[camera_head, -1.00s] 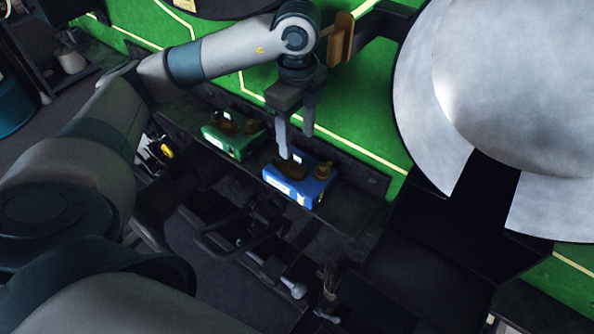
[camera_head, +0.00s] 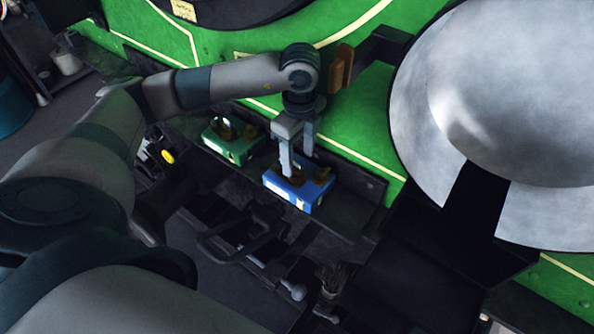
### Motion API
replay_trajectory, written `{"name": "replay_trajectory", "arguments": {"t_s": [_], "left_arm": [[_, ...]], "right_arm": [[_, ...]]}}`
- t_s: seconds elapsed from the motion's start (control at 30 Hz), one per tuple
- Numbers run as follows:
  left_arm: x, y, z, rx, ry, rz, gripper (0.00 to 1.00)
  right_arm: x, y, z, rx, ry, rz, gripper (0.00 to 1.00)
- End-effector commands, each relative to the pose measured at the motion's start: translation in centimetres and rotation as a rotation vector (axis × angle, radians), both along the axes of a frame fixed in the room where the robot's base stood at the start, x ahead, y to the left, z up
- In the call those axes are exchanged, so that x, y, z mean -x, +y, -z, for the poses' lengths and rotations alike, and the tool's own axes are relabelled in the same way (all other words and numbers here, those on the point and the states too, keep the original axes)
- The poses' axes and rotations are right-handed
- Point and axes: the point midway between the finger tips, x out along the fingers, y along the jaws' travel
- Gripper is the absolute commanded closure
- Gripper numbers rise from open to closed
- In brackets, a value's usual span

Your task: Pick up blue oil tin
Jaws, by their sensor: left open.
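The blue oil tin (camera_head: 301,193) stands on a dark shelf along the green side of the tram, with dark brown fittings on its top. My left gripper (camera_head: 298,164) points down at the tin from above. Its two fingers are apart, with the tips at the top of the tin near a brown fitting. I cannot tell whether the fingers touch the tin. The gripper covers part of the tin's top. My right gripper is not in view.
A green tin (camera_head: 237,149) stands on the same shelf (camera_head: 343,216), left of the blue one. A large pale metal dome (camera_head: 520,90) fills the upper right. The green panel (camera_head: 350,119) rises close behind the tins. A brush (camera_head: 331,281) and tools lie below the shelf.

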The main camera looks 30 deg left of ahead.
Motion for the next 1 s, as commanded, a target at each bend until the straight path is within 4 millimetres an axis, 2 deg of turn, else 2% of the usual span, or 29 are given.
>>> {"name": "replay_trajectory", "arguments": {"t_s": [0.2,0.4,0.67,0.8,0.9,1.0], "left_arm": [[0.0,0.0,1.7,0.000,-0.001,0.000,0.45],[0.0,0.0,1.8,0.000,-0.001,0.000,0.45],[0.0,-0.1,1.8,0.001,-0.001,0.000,0.45],[0.0,-0.1,1.7,0.001,-0.001,0.000,0.79],[0.0,-0.1,1.7,0.001,-0.001,0.000,1.00],[0.0,-0.1,1.7,0.001,-0.001,0.000,1.00]], "right_arm": [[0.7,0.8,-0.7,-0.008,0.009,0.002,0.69],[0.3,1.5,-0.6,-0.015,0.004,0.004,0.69],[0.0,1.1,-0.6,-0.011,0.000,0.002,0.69],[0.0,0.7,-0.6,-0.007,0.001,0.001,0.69],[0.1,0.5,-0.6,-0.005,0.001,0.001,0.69],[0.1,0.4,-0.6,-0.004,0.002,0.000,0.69]]}}
